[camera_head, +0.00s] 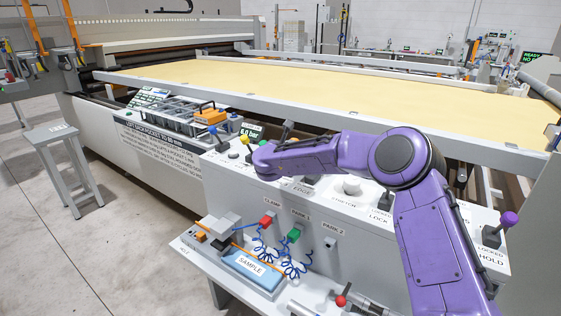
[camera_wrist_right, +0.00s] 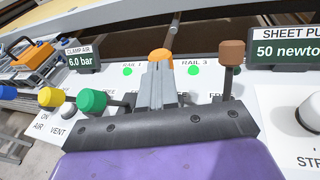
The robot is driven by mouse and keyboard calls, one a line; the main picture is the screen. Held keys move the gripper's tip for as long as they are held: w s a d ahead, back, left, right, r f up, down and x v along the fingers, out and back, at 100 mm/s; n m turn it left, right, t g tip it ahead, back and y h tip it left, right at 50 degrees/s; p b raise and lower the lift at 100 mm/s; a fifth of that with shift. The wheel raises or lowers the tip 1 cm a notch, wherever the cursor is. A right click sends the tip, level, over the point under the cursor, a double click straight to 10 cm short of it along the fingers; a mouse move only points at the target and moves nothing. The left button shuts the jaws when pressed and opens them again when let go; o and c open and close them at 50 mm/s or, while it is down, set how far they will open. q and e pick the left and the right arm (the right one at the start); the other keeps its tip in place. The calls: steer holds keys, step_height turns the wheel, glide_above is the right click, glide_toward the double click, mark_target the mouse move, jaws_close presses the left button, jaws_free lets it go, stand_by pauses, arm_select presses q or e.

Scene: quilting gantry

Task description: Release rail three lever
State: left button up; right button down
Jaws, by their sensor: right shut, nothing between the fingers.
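In the right wrist view, a brown-knobbed lever (camera_wrist_right: 230,58) stands upright just right of the RAIL 3 label (camera_wrist_right: 195,64). An orange-knobbed lever (camera_wrist_right: 160,54) is left of the label, its shaft mostly hidden behind my fingers. A green-knobbed lever (camera_wrist_right: 92,100) is further left, close to my gripper body. My right gripper (camera_wrist_right: 160,85) is shut and empty, its fingers in line with the orange knob and left of the brown one. I cannot tell whether the fingers touch the orange knob. My left gripper is not in view.
Green lamps (camera_wrist_right: 193,71) glow on the panel (camera_wrist_right: 275,115). A yellow knob (camera_wrist_right: 50,97) and a CLAMP AIR display (camera_wrist_right: 81,60) are left; a SHEET PULL display (camera_wrist_right: 287,48) and white dial (camera_wrist_right: 312,115) are right. The yellow quilting bed (camera_head: 330,88) lies behind. A stool (camera_head: 58,135) stands left.

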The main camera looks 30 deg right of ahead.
steer(key=d+y, duration=0.1)
steer(key=w+d+g+y, duration=0.1)
steer(key=shift+d+r+m, duration=0.15)
steer(key=shift+d+m, duration=0.15)
steer(key=shift+d, duration=0.1)
steer(key=shift+d+r, duration=0.1)
stand_by(0.5)
steer(key=r+b+v, duration=0.1)
steer(key=b+v, duration=0.3)
steer(key=v, duration=1)
steer(key=shift+w, duration=0.35)
